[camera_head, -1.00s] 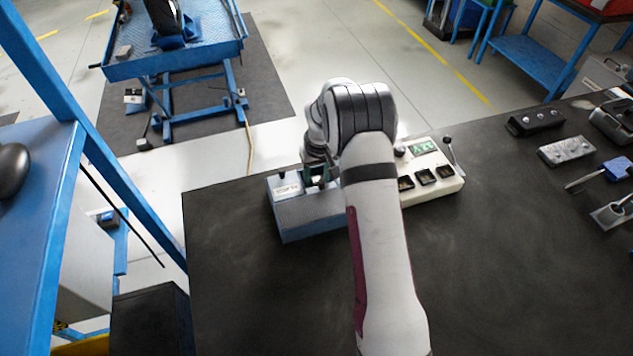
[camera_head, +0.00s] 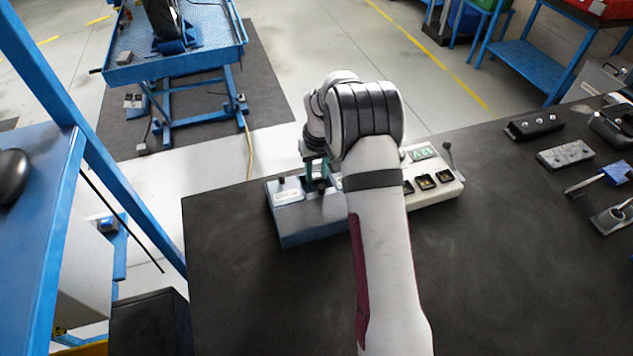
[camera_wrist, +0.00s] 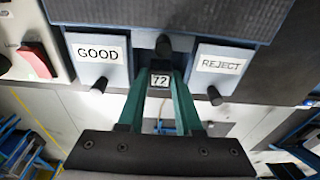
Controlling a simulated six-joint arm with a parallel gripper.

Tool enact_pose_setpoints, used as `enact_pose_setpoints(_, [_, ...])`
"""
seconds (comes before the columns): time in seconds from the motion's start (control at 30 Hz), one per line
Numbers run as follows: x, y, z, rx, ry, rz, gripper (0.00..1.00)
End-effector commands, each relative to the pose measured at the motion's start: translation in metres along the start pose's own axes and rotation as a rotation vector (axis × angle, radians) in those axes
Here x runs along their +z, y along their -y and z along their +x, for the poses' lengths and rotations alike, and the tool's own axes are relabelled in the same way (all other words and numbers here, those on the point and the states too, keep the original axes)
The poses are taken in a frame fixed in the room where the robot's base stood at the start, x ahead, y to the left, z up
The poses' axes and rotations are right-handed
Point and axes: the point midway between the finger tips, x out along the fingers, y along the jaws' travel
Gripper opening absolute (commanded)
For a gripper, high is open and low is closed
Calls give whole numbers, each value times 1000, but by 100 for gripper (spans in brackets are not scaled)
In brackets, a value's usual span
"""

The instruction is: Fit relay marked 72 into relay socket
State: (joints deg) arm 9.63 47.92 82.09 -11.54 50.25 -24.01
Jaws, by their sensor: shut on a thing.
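My gripper (camera_head: 317,180) is over the blue-grey box (camera_head: 313,218) on the dark bench. In the wrist view, my gripper (camera_wrist: 160,78) has its green fingers closed on the relay marked 72 (camera_wrist: 160,81); only its white label shows clearly. It sits between the GOOD plate (camera_wrist: 99,56) and the REJECT plate (camera_wrist: 222,64). Whether the relay touches the box is not clear. The white tester (camera_head: 437,190) to the right has dark square sockets (camera_head: 425,182) on top; my arm hides part of it.
A lever (camera_head: 449,153) and a green display (camera_head: 421,153) are on the tester. A black block (camera_head: 534,126) and a grey block (camera_head: 565,153) lie at the right. The front of the bench is clear.

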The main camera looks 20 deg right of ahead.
Motion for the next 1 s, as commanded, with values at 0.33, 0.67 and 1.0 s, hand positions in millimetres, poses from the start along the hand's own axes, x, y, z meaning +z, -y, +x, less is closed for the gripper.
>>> enact_pose_setpoints(0.33, [-7,-21,-63,1,1,5,0])
enact_pose_setpoints(0.67, [31,-176,-75,1,5,13,0])
enact_pose_setpoints(1.0, [79,-264,-83,-3,0,3,0])
